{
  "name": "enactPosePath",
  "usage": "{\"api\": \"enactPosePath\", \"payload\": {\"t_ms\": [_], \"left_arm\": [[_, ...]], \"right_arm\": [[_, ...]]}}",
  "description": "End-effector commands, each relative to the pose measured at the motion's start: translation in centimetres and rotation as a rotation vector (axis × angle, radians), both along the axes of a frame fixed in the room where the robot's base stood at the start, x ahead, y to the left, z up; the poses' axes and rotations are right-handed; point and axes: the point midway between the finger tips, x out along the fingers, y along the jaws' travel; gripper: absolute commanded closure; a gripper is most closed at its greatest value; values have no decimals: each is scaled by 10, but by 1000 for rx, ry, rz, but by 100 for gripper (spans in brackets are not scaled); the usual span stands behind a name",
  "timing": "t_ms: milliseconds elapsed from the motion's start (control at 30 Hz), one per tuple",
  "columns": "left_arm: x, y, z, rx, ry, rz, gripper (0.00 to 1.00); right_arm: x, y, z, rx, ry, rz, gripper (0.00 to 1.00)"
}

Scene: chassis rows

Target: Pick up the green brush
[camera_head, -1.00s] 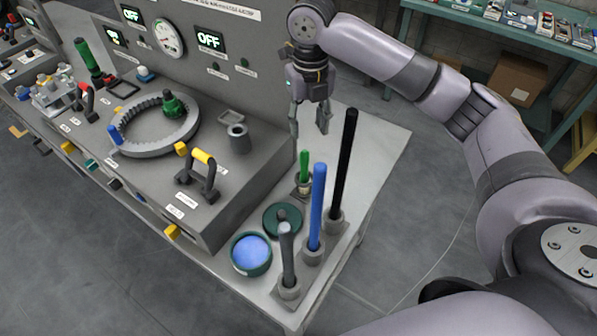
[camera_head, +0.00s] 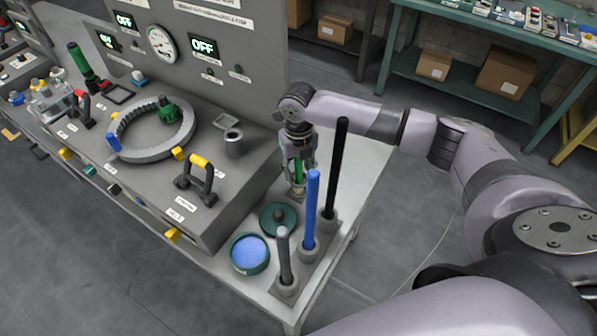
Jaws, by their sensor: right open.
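The green brush (camera_head: 299,173) stands upright in its holder on the light side table, its green handle up. My right gripper (camera_head: 298,168) is right at the handle from above, its fingers open around or just beside it; which of the two is hard to tell at this size. The brush's lower end shows just above the holder. My left gripper is not in view.
A black rod (camera_head: 337,168), a blue rod (camera_head: 311,210) and a grey rod (camera_head: 284,255) stand upright in holders close by. A round container with blue content (camera_head: 249,253) and a dark green lid (camera_head: 278,218) lie beside them. The grey control panel (camera_head: 245,185) rises to the left.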

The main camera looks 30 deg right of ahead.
Motion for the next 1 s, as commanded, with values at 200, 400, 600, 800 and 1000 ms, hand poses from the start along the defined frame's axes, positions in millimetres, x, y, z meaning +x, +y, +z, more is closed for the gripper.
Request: {"api": "enactPosePath", "payload": {"t_ms": [200,400,600,800,1000], "left_arm": [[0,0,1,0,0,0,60],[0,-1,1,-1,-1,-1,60],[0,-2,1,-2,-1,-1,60],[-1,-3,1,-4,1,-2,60],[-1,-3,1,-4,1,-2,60]], "right_arm": [[0,0,-7,0,-2,1,58],[0,0,-7,0,-2,1,65],[0,0,-7,0,-2,0,78],[0,0,-6,0,-2,0,92],[0,0,-6,0,-2,0,100]]}}
